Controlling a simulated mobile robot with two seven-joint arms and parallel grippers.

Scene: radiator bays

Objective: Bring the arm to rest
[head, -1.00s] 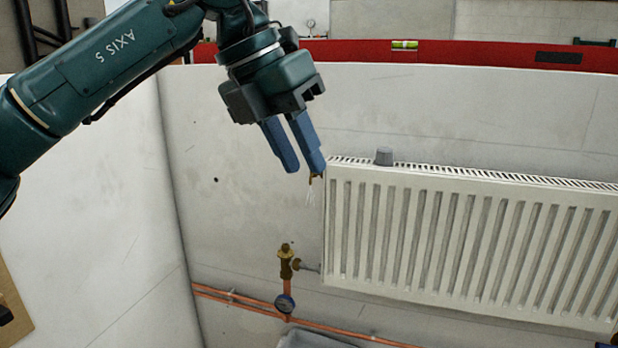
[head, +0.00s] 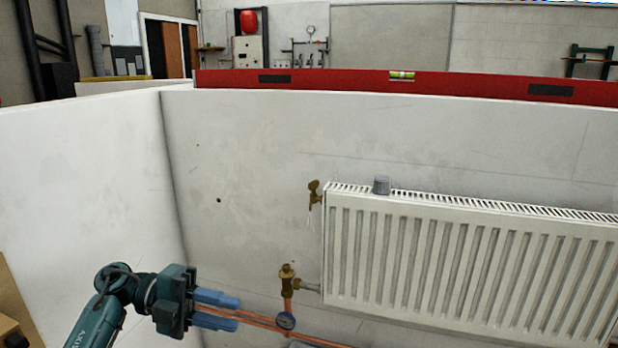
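My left gripper (head: 216,310) is low in the head view, left of the radiator's valve. The white radiator (head: 470,265) hangs on the wall at right. My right gripper is not in view.
A red spirit level (head: 450,84) lies along the wall top. A white side wall (head: 80,190) closes the bay at left. The wall area left of the radiator is clear.

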